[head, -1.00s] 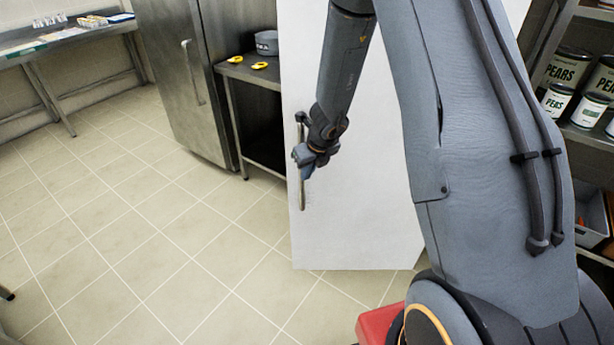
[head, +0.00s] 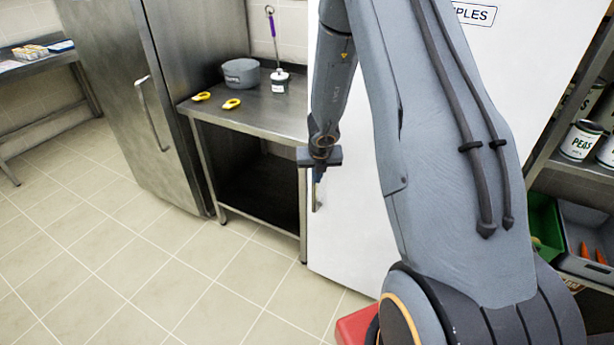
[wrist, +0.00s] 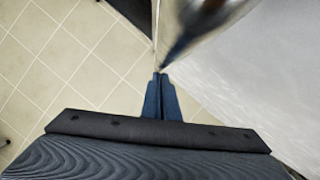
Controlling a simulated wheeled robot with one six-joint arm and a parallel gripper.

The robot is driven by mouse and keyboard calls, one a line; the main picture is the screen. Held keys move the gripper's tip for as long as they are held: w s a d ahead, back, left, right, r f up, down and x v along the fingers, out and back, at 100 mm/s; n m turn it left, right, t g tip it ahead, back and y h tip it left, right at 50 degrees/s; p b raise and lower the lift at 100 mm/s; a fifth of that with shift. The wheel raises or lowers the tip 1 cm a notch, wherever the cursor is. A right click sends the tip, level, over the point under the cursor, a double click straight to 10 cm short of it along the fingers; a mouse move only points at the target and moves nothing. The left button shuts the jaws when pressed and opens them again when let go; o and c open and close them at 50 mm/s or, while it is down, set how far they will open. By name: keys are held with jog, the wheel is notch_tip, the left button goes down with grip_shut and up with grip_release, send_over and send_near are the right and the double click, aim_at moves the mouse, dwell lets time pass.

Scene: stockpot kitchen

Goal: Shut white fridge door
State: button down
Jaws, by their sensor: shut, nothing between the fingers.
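The white fridge door (head: 350,225) is a tall white panel behind my arm in the head view, with a partly hidden label ending in "PLES" at its top. Its left edge stands beside the steel table, and I cannot tell whether it is fully shut. Its upright metal handle (head: 315,195) is near that left edge, partly covered by my gripper (head: 318,173). In the wrist view my gripper (wrist: 160,76) has its fingers together and empty, with the blurred metal handle (wrist: 195,22) just beyond the tips. The white door face (wrist: 260,80) fills the right side. Contact is unclear.
A steel table (head: 255,112) with a grey pot (head: 241,73) and yellow items stands left of the door. A steel fridge (head: 140,100) is further left. Shelves with cans (head: 581,140) and crates are at right. The tiled floor (head: 150,260) at front left is clear.

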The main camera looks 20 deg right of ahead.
jog(key=shift+w+d+r, duration=0.25)
jog(key=shift+w+d, duration=0.25)
jog(key=shift+w, duration=0.05)
jog(key=s+a+r+p, duration=0.2)
jog(key=s+r+p, duration=0.1)
jog(key=s+r, duration=0.5)
jog(key=shift+s+a+r, duration=0.3)
jog(key=shift+a+r, duration=0.1)
dwell(0.5)
